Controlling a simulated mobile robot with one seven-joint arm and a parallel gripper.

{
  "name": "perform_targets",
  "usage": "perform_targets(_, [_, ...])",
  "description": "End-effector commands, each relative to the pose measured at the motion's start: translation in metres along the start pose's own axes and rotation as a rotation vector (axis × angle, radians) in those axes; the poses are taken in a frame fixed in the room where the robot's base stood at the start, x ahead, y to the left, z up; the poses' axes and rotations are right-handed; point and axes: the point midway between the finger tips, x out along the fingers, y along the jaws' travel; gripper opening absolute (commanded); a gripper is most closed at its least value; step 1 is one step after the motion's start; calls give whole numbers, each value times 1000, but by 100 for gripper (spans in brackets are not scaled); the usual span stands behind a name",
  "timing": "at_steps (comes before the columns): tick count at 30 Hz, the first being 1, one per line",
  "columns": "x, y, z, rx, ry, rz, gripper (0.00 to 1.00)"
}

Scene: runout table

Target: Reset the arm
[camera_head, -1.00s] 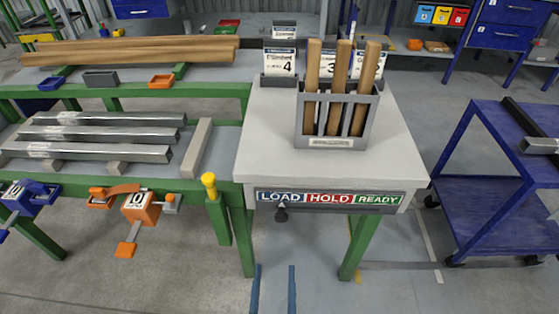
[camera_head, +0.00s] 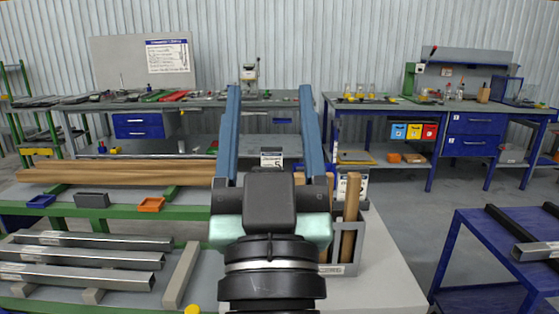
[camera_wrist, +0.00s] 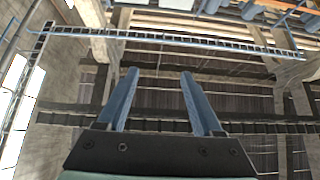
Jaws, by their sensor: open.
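My gripper (camera_head: 273,125) stands upright in the middle of the head view, its two long blue fingers apart and pointing up. Nothing is between the fingers. In the wrist view my gripper (camera_wrist: 158,95) is also open and empty, facing the roof beams. My wrist and gripper hide much of the white-topped table (camera_head: 385,285) and most of the grey rack (camera_head: 362,250) on it. A wooden bar (camera_head: 350,215) stands in the rack's right slot; the other slots are mostly hidden.
Steel bars (camera_head: 90,257) and long timber (camera_head: 120,172) lie on the green-framed runout table at left. A blue cart (camera_head: 500,245) stands at right. Workbenches (camera_head: 400,107) line the back wall. The floor between the table and the cart is clear.

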Motion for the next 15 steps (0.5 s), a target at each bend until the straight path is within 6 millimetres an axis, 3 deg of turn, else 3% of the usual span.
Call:
perform_targets(1, [3, 2, -34, 0, 51, 6, 68])
perform_targets(6, [-3, 10, -120, 3, 170, 29, 68])
perform_targets(15, [51, 11, -177, 4, 149, 26, 68])
